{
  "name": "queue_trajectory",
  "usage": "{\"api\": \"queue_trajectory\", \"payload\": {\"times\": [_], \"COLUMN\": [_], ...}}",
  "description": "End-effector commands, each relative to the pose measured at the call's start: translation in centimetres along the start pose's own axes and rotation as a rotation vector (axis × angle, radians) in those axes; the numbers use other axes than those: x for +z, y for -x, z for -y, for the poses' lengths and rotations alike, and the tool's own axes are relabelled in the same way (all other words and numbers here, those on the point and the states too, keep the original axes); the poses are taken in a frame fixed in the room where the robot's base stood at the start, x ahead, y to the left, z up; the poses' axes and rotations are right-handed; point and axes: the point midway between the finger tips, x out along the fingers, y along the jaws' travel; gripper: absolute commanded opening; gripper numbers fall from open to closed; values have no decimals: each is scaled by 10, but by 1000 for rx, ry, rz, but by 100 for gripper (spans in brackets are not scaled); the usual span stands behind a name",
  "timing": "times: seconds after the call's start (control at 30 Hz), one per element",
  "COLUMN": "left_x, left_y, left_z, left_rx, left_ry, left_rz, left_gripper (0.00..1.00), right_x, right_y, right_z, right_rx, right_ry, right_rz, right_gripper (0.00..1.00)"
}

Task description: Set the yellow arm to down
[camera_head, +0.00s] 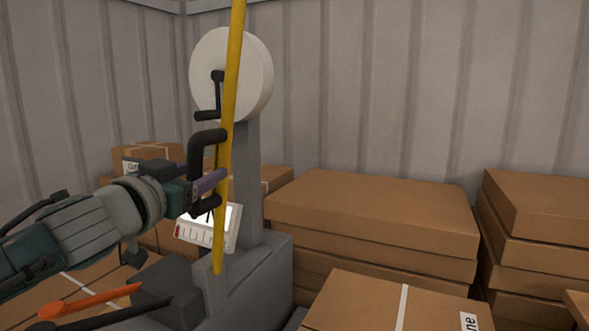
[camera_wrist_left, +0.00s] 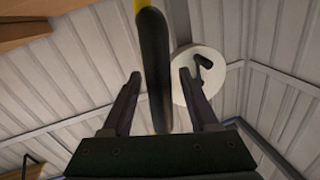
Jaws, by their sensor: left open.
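The yellow arm (camera_head: 232,90) stands nearly upright on the grey machine, leaning slightly right at its top, which runs out of the head view. A black handle (camera_head: 194,150) sticks out from its left side. My left gripper (camera_head: 210,188) is at the lower part of this handle, beside the yellow arm. In the left wrist view the open gripper (camera_wrist_left: 160,98) has the black handle (camera_wrist_left: 154,60) between its two fingers, with visible gaps on both sides. A bit of the yellow arm (camera_wrist_left: 143,4) shows at the top there. My right gripper is out of view.
A white wheel with a black crank (camera_head: 250,75) sits on the grey column behind the yellow arm. A small lit panel (camera_head: 225,235) is below my gripper. Orange (camera_head: 90,300) and black levers are at lower left. Stacked cardboard boxes (camera_head: 370,215) fill the right and back.

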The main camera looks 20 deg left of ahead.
Motion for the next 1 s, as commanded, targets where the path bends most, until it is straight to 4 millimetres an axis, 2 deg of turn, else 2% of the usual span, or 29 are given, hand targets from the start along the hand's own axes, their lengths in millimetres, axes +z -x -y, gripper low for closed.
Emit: {"api": "queue_trajectory", "payload": {"times": [0.2, 0.47, 1.0], "left_x": [0, 0, 0], "left_y": [-13, -14, -14], "left_z": [0, 0, 0], "left_rx": [0, 1, 0], "left_ry": [0, 0, 0], "left_rz": [1, 0, 1], "left_gripper": [60, 60, 0], "right_x": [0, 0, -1], "right_y": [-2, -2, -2], "right_z": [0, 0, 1], "right_rx": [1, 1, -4], "right_ry": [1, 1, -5], "right_rz": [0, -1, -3], "right_gripper": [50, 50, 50]}}
